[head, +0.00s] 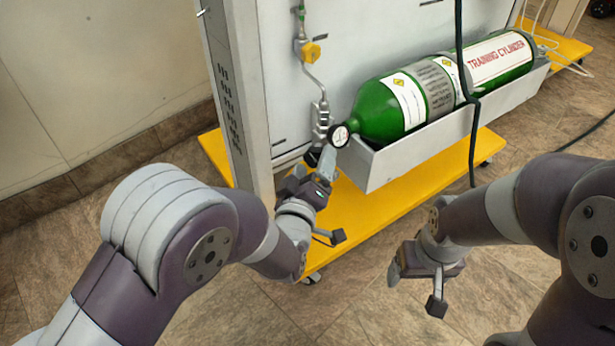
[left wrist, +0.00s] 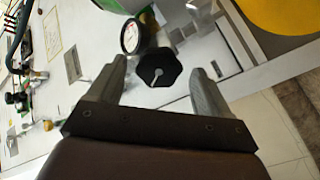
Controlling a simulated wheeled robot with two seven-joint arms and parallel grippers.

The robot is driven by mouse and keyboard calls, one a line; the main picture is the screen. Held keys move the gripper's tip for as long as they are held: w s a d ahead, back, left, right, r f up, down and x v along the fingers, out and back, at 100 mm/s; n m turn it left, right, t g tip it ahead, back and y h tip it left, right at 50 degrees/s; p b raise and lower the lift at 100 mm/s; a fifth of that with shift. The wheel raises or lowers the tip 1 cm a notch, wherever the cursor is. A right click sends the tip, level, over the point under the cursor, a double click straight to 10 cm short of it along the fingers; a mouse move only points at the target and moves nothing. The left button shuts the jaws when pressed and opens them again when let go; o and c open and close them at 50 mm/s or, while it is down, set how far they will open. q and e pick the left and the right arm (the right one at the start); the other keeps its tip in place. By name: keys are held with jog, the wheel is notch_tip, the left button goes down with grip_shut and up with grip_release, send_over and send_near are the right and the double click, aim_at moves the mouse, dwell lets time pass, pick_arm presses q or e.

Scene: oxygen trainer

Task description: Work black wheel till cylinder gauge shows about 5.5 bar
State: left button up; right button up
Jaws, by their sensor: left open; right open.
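The black wheel (left wrist: 160,68) is a dark knob with a pale mark on its face. In the left wrist view it sits between the spread fingers of my left gripper (left wrist: 159,72), near the tips, with a gap on each side. In the head view my left gripper (head: 314,176) is open just below the cylinder gauge and mostly hides the wheel. The cylinder gauge (head: 339,136) is round with a white face and black rim; it also shows in the left wrist view (left wrist: 131,36). Its reading is too small to tell. My right gripper (head: 416,290) is open and empty over the floor.
The green training cylinder (head: 385,112) lies in a grey trough (head: 400,160) above a yellow wheeled base (head: 375,200). A yellow knob (head: 311,52) sits on piping on the upright panel. A dark hose (head: 474,130) hangs over the cylinder. Open floor lies around my right gripper.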

pick_arm(q)
jog(key=p+v, duration=0.4)
jog(key=v, duration=0.7)
jog(key=shift+s, duration=0.3)
jog(key=shift+a, duration=0.1)
dwell(2.9)
